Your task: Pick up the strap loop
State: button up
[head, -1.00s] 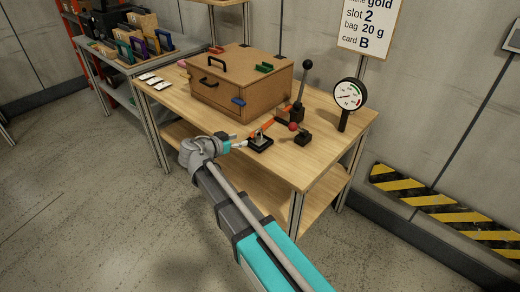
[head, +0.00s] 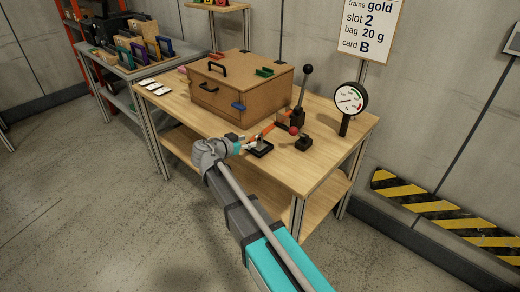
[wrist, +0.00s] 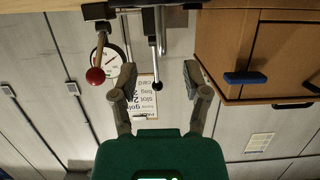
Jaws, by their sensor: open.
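A thin orange strip (head: 264,131), which looks like the strap, lies toward the front of the wooden table, between my gripper and the black lever. I cannot make out a loop shape in it, and I cannot pick it out in the wrist view. The wrist picture is upside down.
A wooden box (head: 230,96) with a blue tab (head: 238,106) stands behind. A tall black-knobbed lever (head: 303,92), a red ball knob (head: 294,130) and a gauge (head: 350,98) stand to the right. The table's right front corner (head: 310,172) is bare.

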aim_at(263, 136)
jog(key=shift+b+x, duration=0.3)
jog(key=shift+x, duration=1.4)
jog(key=shift+b+x, duration=0.7)
jog(key=shift+x, duration=1.85)
grip_shut()
